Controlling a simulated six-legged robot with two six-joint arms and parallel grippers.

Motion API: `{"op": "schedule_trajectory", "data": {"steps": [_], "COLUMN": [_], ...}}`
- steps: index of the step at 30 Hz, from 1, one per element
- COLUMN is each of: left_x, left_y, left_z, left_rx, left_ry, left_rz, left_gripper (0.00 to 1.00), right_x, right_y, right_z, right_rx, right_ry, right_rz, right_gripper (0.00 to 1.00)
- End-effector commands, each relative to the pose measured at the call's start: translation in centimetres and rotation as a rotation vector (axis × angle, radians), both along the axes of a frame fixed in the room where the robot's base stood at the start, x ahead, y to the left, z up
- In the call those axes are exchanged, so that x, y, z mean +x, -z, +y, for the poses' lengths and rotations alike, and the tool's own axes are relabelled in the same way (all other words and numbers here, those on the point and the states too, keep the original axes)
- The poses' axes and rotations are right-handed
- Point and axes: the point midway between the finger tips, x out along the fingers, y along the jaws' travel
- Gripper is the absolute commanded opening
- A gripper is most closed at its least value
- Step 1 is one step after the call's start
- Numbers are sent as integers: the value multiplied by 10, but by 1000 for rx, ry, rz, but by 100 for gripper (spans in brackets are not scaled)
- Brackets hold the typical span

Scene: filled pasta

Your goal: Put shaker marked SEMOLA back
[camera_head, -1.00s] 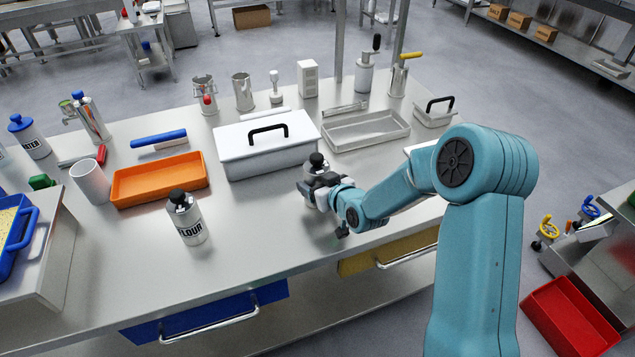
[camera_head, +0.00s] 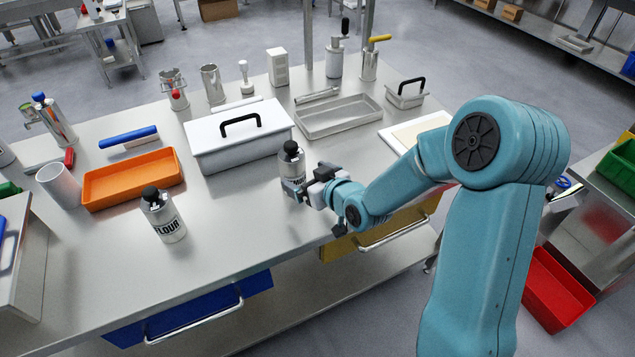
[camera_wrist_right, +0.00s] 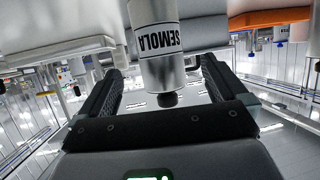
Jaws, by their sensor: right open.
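The shaker marked SEMOLA (camera_head: 291,165), a metal cylinder with a black knob on top, stands upright on the steel table in front of the white lidded box. Its label reads clearly, upside down, in the right wrist view (camera_wrist_right: 158,45). My right gripper (camera_head: 297,189) is open at the shaker's lower right side in the head view. In the right wrist view its two fingers (camera_wrist_right: 161,75) are spread on either side of the shaker, with gaps visible near the knob end. My left gripper is not in view.
A similar shaker marked FLOUR (camera_head: 164,216) stands to the left. The white lidded box (camera_head: 237,150), an orange tray (camera_head: 133,182) and a grey metal tray (camera_head: 340,117) lie behind. A pale board (camera_head: 413,132) lies right. The front middle of the table is clear.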

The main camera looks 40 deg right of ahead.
Motion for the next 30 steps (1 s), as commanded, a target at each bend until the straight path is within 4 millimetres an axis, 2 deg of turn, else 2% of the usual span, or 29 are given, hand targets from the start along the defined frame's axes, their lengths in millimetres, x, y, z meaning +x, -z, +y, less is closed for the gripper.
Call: {"op": "schedule_trajectory", "data": {"steps": [3,9,30], "left_x": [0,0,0], "left_y": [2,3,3], "left_z": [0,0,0], "left_rx": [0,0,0], "left_ry": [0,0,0], "left_rz": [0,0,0], "left_gripper": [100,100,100], "right_x": [-23,-44,-47], "right_y": [-10,-19,-19], "right_z": [1,2,3], "right_rx": [0,-1,0], "right_ry": [3,2,0], "right_rz": [-2,-1,0], "right_gripper": [99,99,99]}}
